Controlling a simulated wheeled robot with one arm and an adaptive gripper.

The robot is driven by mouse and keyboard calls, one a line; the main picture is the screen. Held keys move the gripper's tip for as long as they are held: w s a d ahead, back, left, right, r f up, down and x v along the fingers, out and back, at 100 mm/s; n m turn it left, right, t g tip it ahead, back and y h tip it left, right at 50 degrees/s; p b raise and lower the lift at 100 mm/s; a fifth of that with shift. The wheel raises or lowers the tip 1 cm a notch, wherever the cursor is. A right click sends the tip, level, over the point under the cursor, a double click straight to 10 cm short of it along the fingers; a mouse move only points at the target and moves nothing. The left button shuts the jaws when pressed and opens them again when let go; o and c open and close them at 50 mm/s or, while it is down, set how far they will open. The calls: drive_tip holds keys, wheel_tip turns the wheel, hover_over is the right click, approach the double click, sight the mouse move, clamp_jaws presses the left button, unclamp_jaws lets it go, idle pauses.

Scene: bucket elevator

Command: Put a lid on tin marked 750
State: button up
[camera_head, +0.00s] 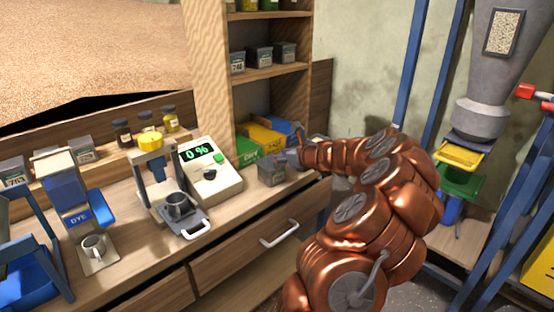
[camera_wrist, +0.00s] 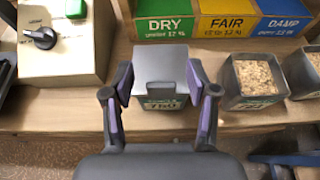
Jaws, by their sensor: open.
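In the wrist view a grey tin (camera_wrist: 163,107) stands on the worktop, its front label partly shadowed and seeming to read 750. A flat grey lid (camera_wrist: 161,75) covers its top, with a small tab at the front edge. My gripper (camera_wrist: 160,85) is open, one finger on each side of the lidded tin; I cannot tell whether the fingers touch it. To the right stands an open tin (camera_wrist: 253,80) filled with grain, its label partly shaded. In the head view my gripper (camera_head: 291,153) is at the grey tins (camera_head: 271,172), partly hiding them.
Green DRY (camera_wrist: 165,25), yellow FAIR (camera_wrist: 228,25) and blue DAMP (camera_wrist: 287,22) bins stand behind the tins. Another grain-filled tin (camera_wrist: 304,70) is at the right. A meter reading 0 % (camera_head: 207,165) stands left. The worktop's front edge is close.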

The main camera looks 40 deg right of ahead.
drive_tip(key=v, duration=1.1)
drive_tip(key=shift+w, duration=0.1)
drive_tip(key=w+a+r+n+g+y, duration=0.15)
drive_tip(key=a+n, duration=0.25)
drive_tip(key=a, duration=0.4)
drive_tip(key=w+a+n+y, duration=0.3)
drive_tip(key=a+n, duration=0.1)
drive_tip(key=a, duration=0.4)
drive_tip(key=s+a+n+g+y, duration=0.1)
drive_tip(key=s+a+n+g, duration=0.3)
drive_tip(key=a, duration=0.6)
drive_tip(key=a+n+g+y, duration=0.1)
drive_tip(key=a+n+y, duration=0.1)
drive_tip(key=a+n, duration=0.6)
drive_tip(key=s+a+f+n+g+h, duration=0.1)
drive_tip(key=s+a+f+n+g, duration=0.15)
drive_tip(key=s+a, duration=0.3)
drive_tip(key=s+a+f+n+g+h, duration=0.1)
drive_tip(key=s+a+f+n+g, duration=0.15)
drive_tip(key=s+a+n, duration=0.35)
drive_tip(key=s+f+n+g+h, duration=0.1)
drive_tip(key=s+n, duration=0.3)
drive_tip(key=s, duration=0.4)
drive_tip(key=s+d+f+n+g+h, duration=0.1)
drive_tip(key=s+f+n+g+h, duration=0.1)
drive_tip(key=s, duration=0.7)
drive_tip(key=shift+d+n+g+h, duration=0.25)
drive_tip(key=shift+n+g+h, duration=0.3)
drive_tip(key=shift+n+h, duration=0.45)
